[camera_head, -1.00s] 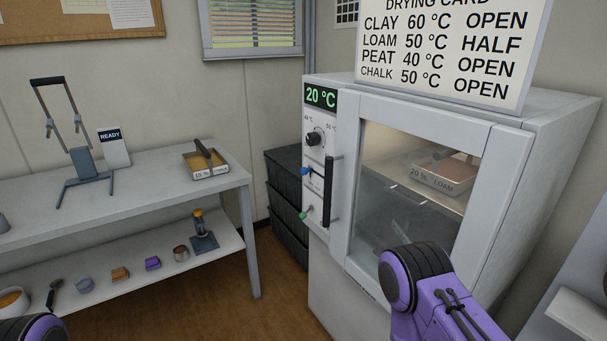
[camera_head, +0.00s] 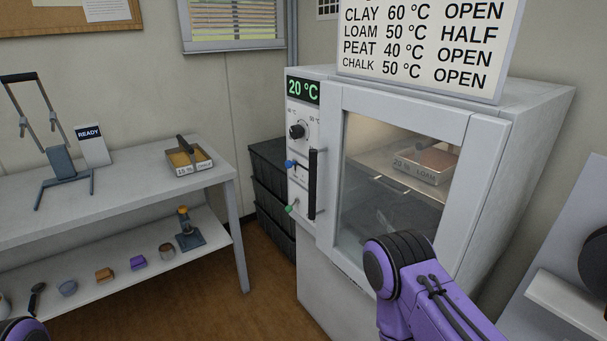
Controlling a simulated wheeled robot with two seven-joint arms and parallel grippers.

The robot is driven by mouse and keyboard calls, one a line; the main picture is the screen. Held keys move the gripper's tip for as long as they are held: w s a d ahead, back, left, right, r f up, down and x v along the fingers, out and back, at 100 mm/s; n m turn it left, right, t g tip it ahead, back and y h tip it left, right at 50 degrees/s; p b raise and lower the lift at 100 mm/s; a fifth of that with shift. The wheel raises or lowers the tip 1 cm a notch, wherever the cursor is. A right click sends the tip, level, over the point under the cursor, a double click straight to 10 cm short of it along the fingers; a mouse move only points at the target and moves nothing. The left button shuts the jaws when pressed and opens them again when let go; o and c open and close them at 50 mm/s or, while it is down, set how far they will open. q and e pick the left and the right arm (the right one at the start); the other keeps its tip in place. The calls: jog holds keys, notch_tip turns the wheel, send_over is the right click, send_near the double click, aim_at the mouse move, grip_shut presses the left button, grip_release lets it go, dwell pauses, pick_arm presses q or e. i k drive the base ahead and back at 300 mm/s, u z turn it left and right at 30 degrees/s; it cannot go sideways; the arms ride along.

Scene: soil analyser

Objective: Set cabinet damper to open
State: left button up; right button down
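The drying cabinet (camera_head: 408,103) stands at centre right with its glass door shut. Its narrow front panel holds a green display reading 20 °C (camera_head: 304,89), a black dial (camera_head: 297,131), a blue-tipped lever (camera_head: 290,164) and a green-tipped lever (camera_head: 292,207). A black vertical door handle (camera_head: 313,184) stands beside the levers. The lever labels are too small to read, so I cannot tell which one is the damper. Inside is a tray (camera_head: 428,170) labelled 20 % LOAM. My purple right arm is in front of the door's lower right; neither gripper shows.
A drying card (camera_head: 428,45) on the cabinet reads clay, peat and chalk open, loam half. A white bench (camera_head: 120,189) at left holds a labelled tray (camera_head: 189,157) and a READY sign (camera_head: 92,145). Dark stacked crates (camera_head: 268,190) stand between bench and cabinet.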

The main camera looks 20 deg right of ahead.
aim_at(288, 164)
jog(key=z, duration=0.05)
jog(key=k, duration=0.5)
jog(key=u, duration=0.85)
jog(key=i, duration=2.1)
jog(key=z, duration=0.35)
